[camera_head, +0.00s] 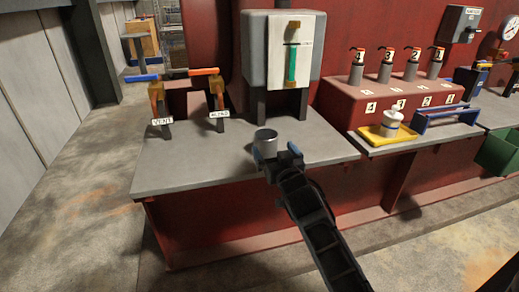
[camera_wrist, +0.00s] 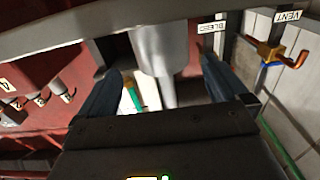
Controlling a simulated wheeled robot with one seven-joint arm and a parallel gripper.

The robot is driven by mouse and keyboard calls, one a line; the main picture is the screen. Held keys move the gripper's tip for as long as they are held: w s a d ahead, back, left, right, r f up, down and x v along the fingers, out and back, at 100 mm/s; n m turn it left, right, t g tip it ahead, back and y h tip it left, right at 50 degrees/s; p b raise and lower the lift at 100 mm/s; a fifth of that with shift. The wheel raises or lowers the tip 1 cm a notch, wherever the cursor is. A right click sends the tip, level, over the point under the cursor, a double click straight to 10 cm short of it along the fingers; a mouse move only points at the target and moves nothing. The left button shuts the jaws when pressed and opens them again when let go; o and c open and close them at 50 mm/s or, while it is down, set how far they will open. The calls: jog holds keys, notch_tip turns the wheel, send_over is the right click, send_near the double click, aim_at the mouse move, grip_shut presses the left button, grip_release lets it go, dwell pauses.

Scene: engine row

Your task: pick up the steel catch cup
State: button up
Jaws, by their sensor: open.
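The steel catch cup (camera_head: 265,141) is a small pale grey cylinder. It stands upright on the grey bench top, near its front edge, in the middle of the head view. My gripper (camera_head: 276,153) is open just in front of the cup, on the near right side. In the wrist view, which looks upside down, my two dark fingers (camera_wrist: 160,68) are spread apart. A pale grey form that appears to be the cup (camera_wrist: 160,45) lies between and beyond them. I cannot tell whether either finger touches it.
A grey gauge housing (camera_head: 256,48) with a green tube stands behind the cup. Valves labelled VENT (camera_head: 161,121) and BLEED (camera_head: 219,114) are to the left. A yellow tray (camera_head: 386,137) with a white bottle is to the right. The bench top (camera_head: 190,168) left of the cup is clear.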

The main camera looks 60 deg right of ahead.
aim_at(269, 144)
jog(key=p+x, duration=0.1)
jog(key=x, duration=0.4)
jog(key=shift+w+d+f, duration=0.1)
jog(key=shift+w+d, duration=0.1)
jog(key=shift+w, duration=0.2)
jog(key=c, duration=1)
